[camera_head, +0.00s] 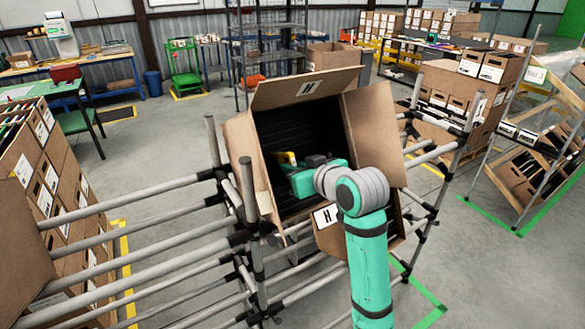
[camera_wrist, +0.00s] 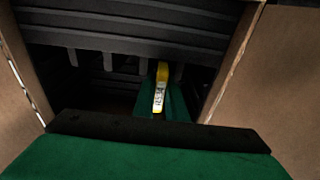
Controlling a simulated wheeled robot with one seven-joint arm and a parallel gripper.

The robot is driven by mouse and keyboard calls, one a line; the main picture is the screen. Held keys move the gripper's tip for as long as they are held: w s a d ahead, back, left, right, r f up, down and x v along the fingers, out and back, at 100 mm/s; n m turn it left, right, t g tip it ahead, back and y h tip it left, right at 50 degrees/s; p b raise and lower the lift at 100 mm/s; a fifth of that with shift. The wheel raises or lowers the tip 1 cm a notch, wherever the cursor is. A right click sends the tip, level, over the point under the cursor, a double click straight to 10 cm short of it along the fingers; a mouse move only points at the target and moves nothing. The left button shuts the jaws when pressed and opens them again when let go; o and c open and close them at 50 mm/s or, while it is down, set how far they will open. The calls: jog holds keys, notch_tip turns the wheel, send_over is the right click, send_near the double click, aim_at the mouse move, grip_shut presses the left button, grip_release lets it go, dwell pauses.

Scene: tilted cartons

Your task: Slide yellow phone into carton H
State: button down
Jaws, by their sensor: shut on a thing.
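Carton H (camera_head: 262,190) is a brown cardboard box, tilted on a pipe rack with its flaps open and an H label on the top flap and the front. Its inside is dark and ribbed. My gripper (camera_head: 291,176) reaches into the carton's mouth. It is shut on the yellow phone (camera_wrist: 162,72), whose yellow end also shows in the head view (camera_head: 285,157). In the wrist view the phone stands upright between green fingers, with a white label facing the camera. Dark slotted dividers (camera_wrist: 110,60) lie beyond it. Whether the phone touches them, I cannot tell.
Open side flaps (camera_head: 374,130) stand left and right of the carton's mouth, close around my arm. Grey rack pipes (camera_head: 150,215) run to the left. Stacked brown cartons (camera_head: 45,170) stand at far left, with more shelves and boxes at right.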

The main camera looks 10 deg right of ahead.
dwell(0.4)
jog(key=c, duration=1.8)
grip_release()
jog(key=shift+o, duration=0.4)
jog(key=shift+s+d+r, duration=0.15)
jog(key=shift+s+r, duration=0.1)
jog(key=shift+s, duration=0.1)
jog(key=r+v, duration=0.1)
jog(key=v, duration=0.7)
jog(key=shift+w, duration=0.15)
